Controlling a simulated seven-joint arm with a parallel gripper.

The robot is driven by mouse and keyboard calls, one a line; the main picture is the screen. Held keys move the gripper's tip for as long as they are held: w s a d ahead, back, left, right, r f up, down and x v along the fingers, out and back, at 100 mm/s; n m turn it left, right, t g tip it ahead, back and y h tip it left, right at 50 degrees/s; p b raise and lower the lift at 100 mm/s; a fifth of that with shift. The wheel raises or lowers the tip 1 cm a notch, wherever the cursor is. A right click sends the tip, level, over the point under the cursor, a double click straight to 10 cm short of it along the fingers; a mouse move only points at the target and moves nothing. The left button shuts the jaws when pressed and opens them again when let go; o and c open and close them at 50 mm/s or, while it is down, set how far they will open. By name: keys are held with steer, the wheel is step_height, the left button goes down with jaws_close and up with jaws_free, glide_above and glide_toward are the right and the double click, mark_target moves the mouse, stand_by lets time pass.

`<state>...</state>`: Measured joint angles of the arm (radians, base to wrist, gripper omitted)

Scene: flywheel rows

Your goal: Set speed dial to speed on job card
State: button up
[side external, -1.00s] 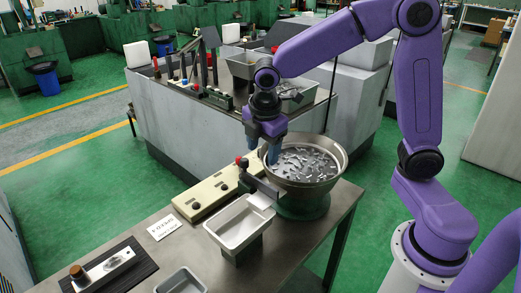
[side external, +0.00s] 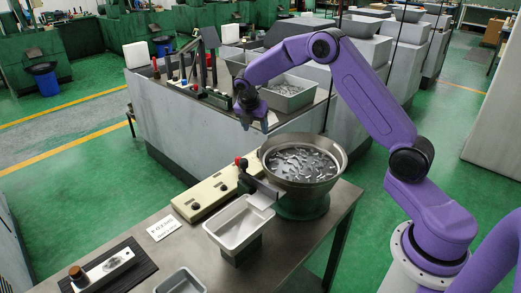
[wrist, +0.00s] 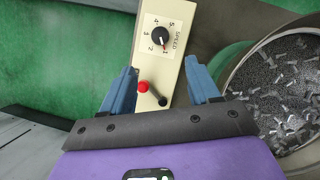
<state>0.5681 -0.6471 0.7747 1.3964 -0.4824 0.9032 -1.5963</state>
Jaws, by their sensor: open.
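The speed dial (wrist: 160,36) is a black round knob on a cream control box (wrist: 179,14), with the word SPEED and numbers around it. Its pointer appears to be near 1. My gripper (wrist: 160,66) is open and empty above the box, its two blue fingers apart on either side of a red-tipped lever (wrist: 145,87) in the picture. In the side external view my gripper (side external: 256,122) hangs above and behind the box (side external: 210,192), touching nothing. The job card (side external: 163,228) lies on the bench left of the box; its print is too small to read.
A round bowl of metal parts (side external: 334,171) stands right of the box. A grey tray (side external: 232,244) sits in front of it. A dark mat (side external: 133,277) with a metal plate lies at the front left. A long grey machine bench (side external: 190,125) stands behind.

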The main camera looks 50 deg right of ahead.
mark_target(260, 151)
steer(key=x, duration=1.3)
steer(key=shift+d+f, duration=0.1)
steer(key=shift+f, duration=0.25)
steer(key=c, duration=1)
